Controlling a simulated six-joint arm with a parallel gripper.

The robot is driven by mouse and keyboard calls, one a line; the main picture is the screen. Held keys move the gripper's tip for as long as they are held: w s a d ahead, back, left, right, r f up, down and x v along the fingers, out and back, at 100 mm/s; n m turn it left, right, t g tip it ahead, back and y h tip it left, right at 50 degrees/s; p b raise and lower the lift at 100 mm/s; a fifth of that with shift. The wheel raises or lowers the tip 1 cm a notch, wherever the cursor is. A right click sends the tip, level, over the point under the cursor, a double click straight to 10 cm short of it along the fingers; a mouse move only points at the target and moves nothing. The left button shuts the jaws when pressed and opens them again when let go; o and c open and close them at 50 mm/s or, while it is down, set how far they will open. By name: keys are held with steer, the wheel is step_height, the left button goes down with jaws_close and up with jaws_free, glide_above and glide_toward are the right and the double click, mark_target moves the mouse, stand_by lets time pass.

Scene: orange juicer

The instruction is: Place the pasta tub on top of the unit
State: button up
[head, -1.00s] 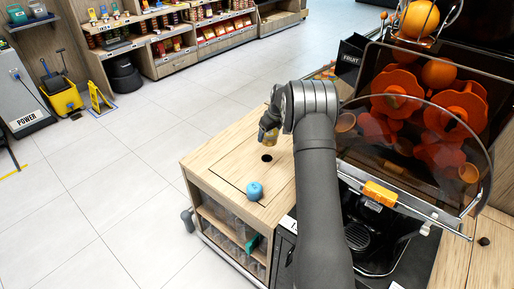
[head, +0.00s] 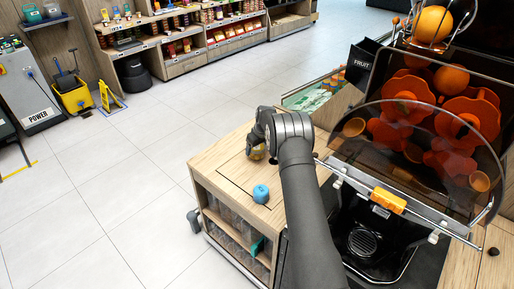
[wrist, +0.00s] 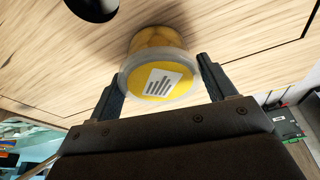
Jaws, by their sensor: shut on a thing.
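The pasta tub (wrist: 156,82) is a small clear tub with yellow contents and a yellow lid bearing a white label. My gripper (wrist: 155,85) is shut on it, one finger on each side, in the wrist view. In the head view my gripper (head: 258,148) and the tub (head: 257,153) are at the top of the wooden unit (head: 224,163), near its back. Whether the tub touches the surface or hovers just above it I cannot tell. My arm hides part of the unit top.
A blue round object (head: 261,194) sits on the unit top near the front. A dark round hole (wrist: 92,8) in the wood shows beside the tub in the wrist view. The juicer (head: 420,130) with oranges stands to the right. Open tiled floor lies to the left.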

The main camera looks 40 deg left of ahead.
steer(key=shift+f, duration=0.15)
steer(key=o, duration=1.1)
steer(key=v, duration=1.2)
